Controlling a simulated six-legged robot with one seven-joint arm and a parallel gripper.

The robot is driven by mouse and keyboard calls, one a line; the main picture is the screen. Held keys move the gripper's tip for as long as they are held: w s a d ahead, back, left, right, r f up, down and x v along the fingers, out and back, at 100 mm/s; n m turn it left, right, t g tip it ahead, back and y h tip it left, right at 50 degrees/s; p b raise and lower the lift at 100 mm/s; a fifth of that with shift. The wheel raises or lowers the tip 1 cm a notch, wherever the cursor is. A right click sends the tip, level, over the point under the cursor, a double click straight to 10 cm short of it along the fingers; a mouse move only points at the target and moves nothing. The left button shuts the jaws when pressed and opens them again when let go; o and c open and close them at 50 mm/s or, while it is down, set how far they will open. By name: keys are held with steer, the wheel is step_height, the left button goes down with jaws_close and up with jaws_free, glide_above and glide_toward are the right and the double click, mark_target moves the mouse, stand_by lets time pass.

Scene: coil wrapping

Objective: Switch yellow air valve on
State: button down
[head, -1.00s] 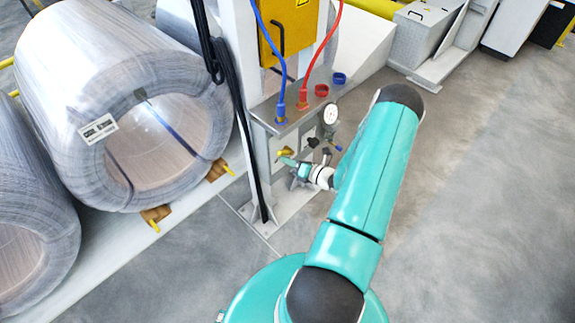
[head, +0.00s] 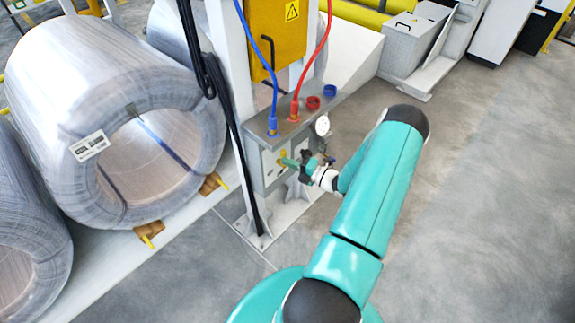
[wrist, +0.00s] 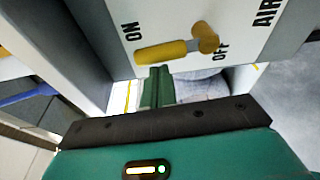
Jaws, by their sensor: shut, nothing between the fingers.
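The yellow air valve (wrist: 205,37) is on a white panel in the wrist view, with its lever (wrist: 160,52) pointing left in the picture. The lever's free end is near the ON label (wrist: 128,32), and the OFF label (wrist: 220,52) is below the hub. My gripper (wrist: 158,80) is shut and empty, its green fingers just below the lever's free end; I cannot tell whether they touch it. In the head view my gripper (head: 288,162) is at the panel front and partly covers the valve (head: 282,155).
A dark cable hangs along the post (head: 225,60). Large wrapped coils (head: 130,120) stand at left. The floor at right is clear.

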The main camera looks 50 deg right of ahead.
steer(key=shift+d, duration=0.15)
stand_by(0.3)
steer(key=s+a, duration=0.1)
steer(key=s, duration=1)
steer(key=shift+s, duration=0.3)
stand_by(0.5)
